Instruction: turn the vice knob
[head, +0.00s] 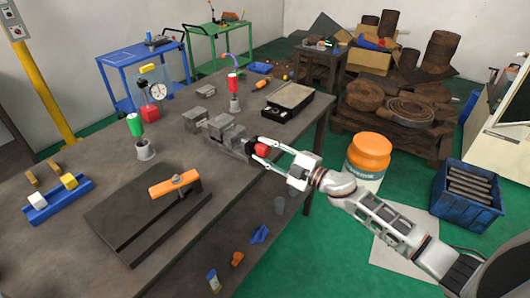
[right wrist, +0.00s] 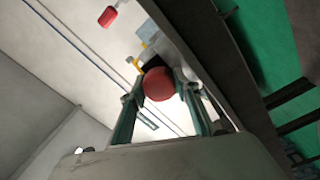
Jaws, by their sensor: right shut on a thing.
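The vice (head: 222,130) is a grey metal block assembly on the dark workbench, near its right edge. Its red round knob (head: 261,149) faces the right side of the bench. My right gripper (head: 265,150) reaches in from the right and is shut on the knob, one finger on each side of it. In the right wrist view the red knob (right wrist: 159,84) sits between the two fingers, and it hides most of the vice behind it. My left gripper is in neither view.
The workbench (head: 85,155) also bears a dark plate with an orange-handled tool (head: 174,183), a green-topped item (head: 135,125), a dial gauge (head: 157,91) and an open case (head: 289,97). An orange-lidded tub (head: 369,152) and a blue crate (head: 467,197) stand right of the bench.

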